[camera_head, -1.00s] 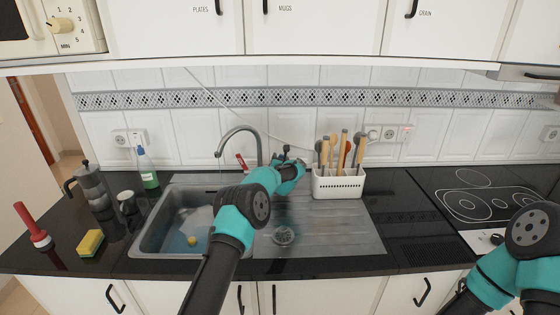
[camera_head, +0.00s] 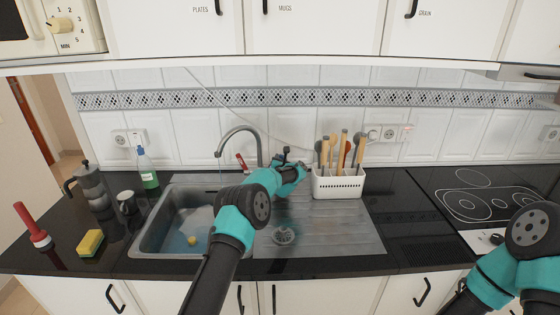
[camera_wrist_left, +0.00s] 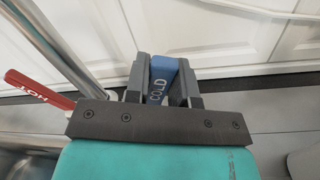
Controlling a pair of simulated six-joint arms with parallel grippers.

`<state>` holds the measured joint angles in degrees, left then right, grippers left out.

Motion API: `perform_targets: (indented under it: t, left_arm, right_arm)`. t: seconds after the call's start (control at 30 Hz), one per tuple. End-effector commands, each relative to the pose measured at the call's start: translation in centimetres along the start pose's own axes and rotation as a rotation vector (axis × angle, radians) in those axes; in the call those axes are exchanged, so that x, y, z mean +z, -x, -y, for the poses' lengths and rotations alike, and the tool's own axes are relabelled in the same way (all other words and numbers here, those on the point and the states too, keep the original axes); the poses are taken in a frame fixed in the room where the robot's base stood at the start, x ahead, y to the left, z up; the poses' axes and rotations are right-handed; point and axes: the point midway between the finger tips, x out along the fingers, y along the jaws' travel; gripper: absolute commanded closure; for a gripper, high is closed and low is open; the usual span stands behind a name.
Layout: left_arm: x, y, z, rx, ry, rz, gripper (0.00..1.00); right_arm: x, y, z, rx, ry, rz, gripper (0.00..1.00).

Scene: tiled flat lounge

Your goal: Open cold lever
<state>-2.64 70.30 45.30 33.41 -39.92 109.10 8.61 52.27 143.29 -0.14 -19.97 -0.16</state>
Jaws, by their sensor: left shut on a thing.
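The blue cold lever (camera_wrist_left: 160,80), marked COLD, lies between the fingers of my left gripper (camera_wrist_left: 165,78) in the left wrist view. The gripper is shut on it. The red hot lever (camera_wrist_left: 38,90) sticks out to the left of the gripper in that view. It also shows behind the sink in the head view (camera_head: 241,161), beside the curved metal faucet (camera_head: 240,132). In the head view my left gripper (camera_head: 287,158) is right of the faucet, and its own wrist hides the cold lever. My right arm shows at the lower right, but its gripper is out of view.
A white utensil rack (camera_head: 338,186) stands close to the right of my left gripper. The sink basin (camera_head: 160,233) is at the left, with a drainboard (camera_head: 330,238) beside it. A green spray bottle (camera_head: 147,168), moka pot (camera_head: 92,184) and yellow sponge (camera_head: 90,243) stand further left.

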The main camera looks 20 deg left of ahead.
Motion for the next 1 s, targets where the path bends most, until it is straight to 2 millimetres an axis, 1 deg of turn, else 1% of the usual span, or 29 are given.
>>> perform_targets:
  t: [0.07, 0.4, 0.77, 0.8, 1.0]
  left_arm:
    - [-0.3, 0.3, 0.0, 0.012, -0.003, 0.025, 1.00]
    - [-0.5, 1.4, 0.1, 0.069, 0.008, 0.181, 1.00]
    - [-0.5, 1.5, 0.1, 0.074, 0.011, 0.197, 1.00]
    - [-0.5, 1.5, 0.1, 0.074, 0.011, 0.197, 0.74]
    - [-0.5, 1.5, 0.1, 0.074, 0.011, 0.197, 0.55]
  right_arm:
    - [0.0, 0.0, 0.0, 0.000, 0.000, 0.000, 0.57]
    - [0.0, 0.0, 0.0, 0.000, 0.000, 0.000, 0.57]
    - [0.0, 0.0, 0.0, 0.000, 0.000, 0.000, 0.57]
    - [0.0, 0.0, 0.0, 0.000, 0.000, 0.000, 0.57]
    - [0.0, 0.0, 0.0, 0.000, 0.000, 0.000, 0.57]
